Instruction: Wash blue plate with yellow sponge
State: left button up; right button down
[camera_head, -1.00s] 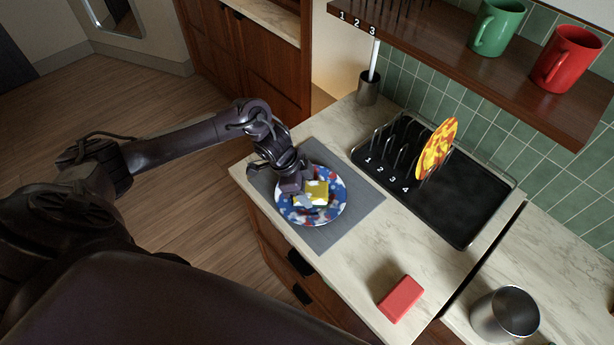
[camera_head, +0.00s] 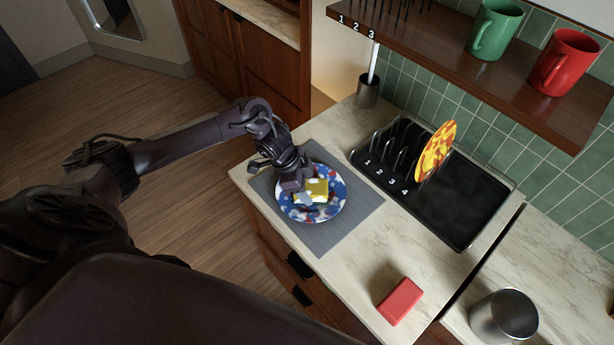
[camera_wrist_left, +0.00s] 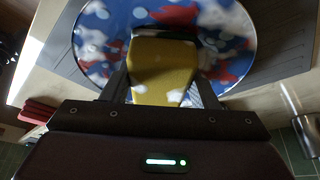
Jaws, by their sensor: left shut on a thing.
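The blue plate (camera_head: 334,181), patterned with white and red patches, lies flat on a grey mat (camera_head: 349,229) on the counter. It fills the upper part of the left wrist view (camera_wrist_left: 105,45). The yellow sponge (camera_head: 317,187) has white foam-like patches on it and is over the middle of the plate. My left gripper (camera_head: 304,191) is shut on the sponge, which shows between its two fingers in the left wrist view (camera_wrist_left: 160,70). Whether the sponge touches the plate is hard to tell. My right gripper is not in view.
A black dish rack (camera_head: 460,215) with numbered slots holds an orange-yellow plate (camera_head: 436,150) to the right. A red sponge (camera_head: 400,301) and a metal pot (camera_head: 503,316) are nearer the front. A shelf with green (camera_head: 495,28) and red mugs (camera_head: 565,62) overhangs the back.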

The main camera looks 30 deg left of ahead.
pick_arm(q)
jog(key=shift+s+d+p, duration=0.3)
jog(key=shift+s+d, duration=0.1)
jog(key=shift+s, duration=0.45)
jog(key=shift+w+r+p, duration=0.1)
jog(key=shift+r+p, duration=0.25)
jog(key=shift+r, duration=3.95)
